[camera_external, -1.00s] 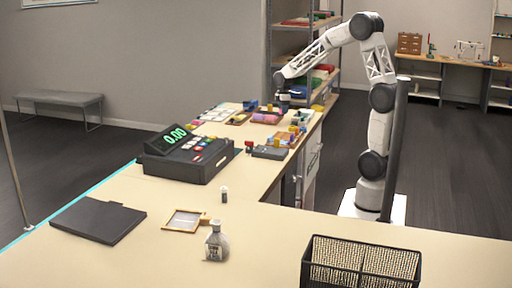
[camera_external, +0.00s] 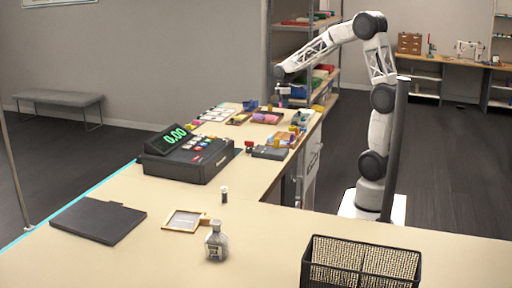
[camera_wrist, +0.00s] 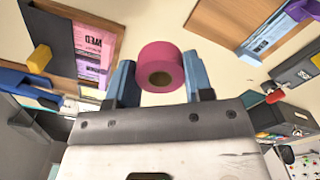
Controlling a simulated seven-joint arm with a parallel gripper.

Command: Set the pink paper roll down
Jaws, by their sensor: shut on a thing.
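The pink paper roll (camera_wrist: 166,52) is between the two blue fingers of my gripper (camera_wrist: 162,74) in the wrist view. Its round end with the brown core hole faces the camera. The gripper is shut on it, and pale tabletop shows behind the roll. In the external view my gripper (camera_external: 283,92) hangs above the far end of the counter (camera_external: 110,190), over the crowded part. The roll is too small there to make out clearly.
In the wrist view a wooden tray with pink printed paper (camera_wrist: 92,50) lies left, and another wooden tray (camera_wrist: 235,18) lies upper right. A dark device (camera_wrist: 300,68) is at the right. The cash register (camera_external: 188,155) stands nearer on the counter.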

